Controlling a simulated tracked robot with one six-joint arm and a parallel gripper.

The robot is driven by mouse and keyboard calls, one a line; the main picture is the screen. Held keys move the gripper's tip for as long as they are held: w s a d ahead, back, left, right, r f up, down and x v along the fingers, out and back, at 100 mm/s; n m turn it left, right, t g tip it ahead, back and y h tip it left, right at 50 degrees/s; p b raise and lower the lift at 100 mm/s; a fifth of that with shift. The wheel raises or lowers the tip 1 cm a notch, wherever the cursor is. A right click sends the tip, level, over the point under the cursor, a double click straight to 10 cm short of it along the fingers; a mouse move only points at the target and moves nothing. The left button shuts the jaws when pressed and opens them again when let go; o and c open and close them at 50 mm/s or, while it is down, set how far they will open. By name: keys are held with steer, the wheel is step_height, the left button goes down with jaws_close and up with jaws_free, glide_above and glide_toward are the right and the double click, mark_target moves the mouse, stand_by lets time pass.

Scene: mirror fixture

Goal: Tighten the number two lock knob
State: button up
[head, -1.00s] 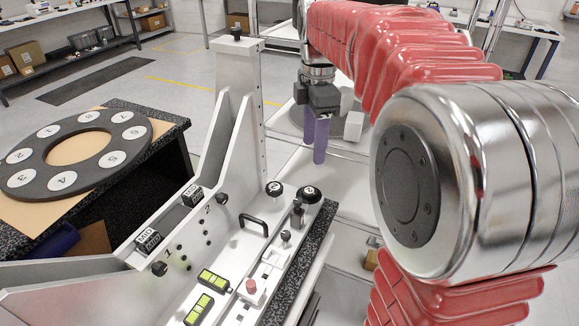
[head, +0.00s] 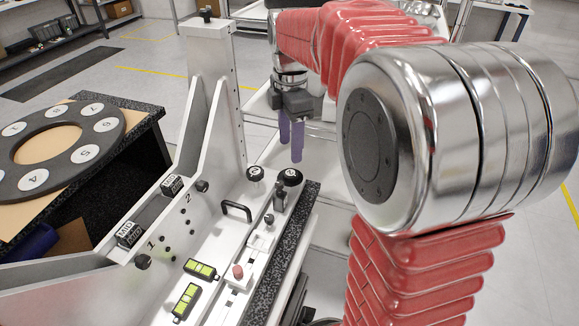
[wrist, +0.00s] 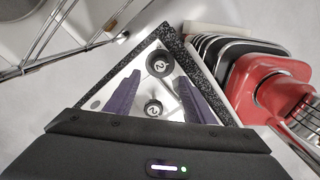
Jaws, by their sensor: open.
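Two round black knobs stand at the far end of the white fixture bed: a left one (head: 255,174) and a right one (head: 291,177). In the wrist view, the larger knob (wrist: 159,63) and the smaller knob (wrist: 153,108) both carry a white "2" label. My gripper (head: 291,150) has purple fingers pointing down, above and beyond the knobs in the head view. It is open and empty. In the wrist view, the fingers are spread on either side of the knobs, apart from them; the height gap is unclear.
A side knob (head: 202,186) sits near a printed "2", another (head: 143,262) near a "1". A black handle (head: 237,209), a red button (head: 238,271) and green levels (head: 200,269) lie on the bed. A tall white upright (head: 212,90) rises left of my gripper.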

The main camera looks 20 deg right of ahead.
mark_target(290, 172)
step_height(290, 172, down, 8)
steer(key=shift+f, duration=0.15)
stand_by(0.4)
steer(key=c, duration=1.1)
